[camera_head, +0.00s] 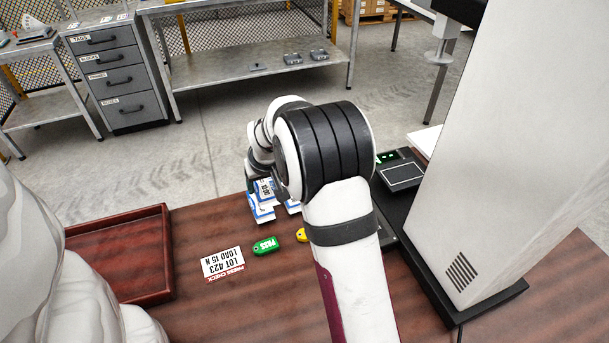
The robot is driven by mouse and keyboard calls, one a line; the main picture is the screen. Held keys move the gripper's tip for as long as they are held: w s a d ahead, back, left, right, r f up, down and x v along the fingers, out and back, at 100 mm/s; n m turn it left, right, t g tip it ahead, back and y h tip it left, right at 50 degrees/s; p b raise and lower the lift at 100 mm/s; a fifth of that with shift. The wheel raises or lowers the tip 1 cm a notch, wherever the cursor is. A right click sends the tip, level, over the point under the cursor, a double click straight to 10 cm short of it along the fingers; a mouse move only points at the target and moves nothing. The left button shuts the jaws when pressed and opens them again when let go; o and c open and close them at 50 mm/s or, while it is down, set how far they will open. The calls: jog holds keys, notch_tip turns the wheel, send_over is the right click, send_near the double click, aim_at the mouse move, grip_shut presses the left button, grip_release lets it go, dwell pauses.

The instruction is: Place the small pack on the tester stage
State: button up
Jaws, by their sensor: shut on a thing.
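My gripper (262,186) is partly hidden behind my own arm. It appears shut on a small blue-and-white pack (265,190), just above the far edge of the wooden table. Other blue-and-white packs (262,212) show right below and beside it; their overlap makes it hard to tell which is held and which lie on the table. The tester (500,150) is a tall pale machine on a black base at right. A flat dark plate (402,175), which may be its stage, lies beside a green-lit display. My arm hides part of the tester's base.
An empty-looking reddish tray (130,255) is at left. Benches and drawers stand beyond.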

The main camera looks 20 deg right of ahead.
jog(key=w+d+r+m+h, duration=0.1)
jog(key=d+r+m, duration=0.1)
jog(key=d, duration=0.5)
jog(key=w+d+r+m, duration=0.1)
jog(key=d+m, duration=0.1)
jog(key=d, duration=0.6)
notch_tip(320, 180, up, 4)
jog(key=m+g+h, duration=0.1)
jog(key=m+h, duration=0.1)
jog(key=m, duration=0.3)
send_over(394, 174)
jog(key=a, duration=0.2)
jog(key=f, duration=0.6)
jog(key=s+d+f, duration=0.1)
jog(key=f, duration=0.2)
jog(key=shift+d+f, duration=0.1)
jog(key=shift+f, duration=0.25)
jog(key=o, duration=1.5)
jog(key=shift+f, duration=0.1)
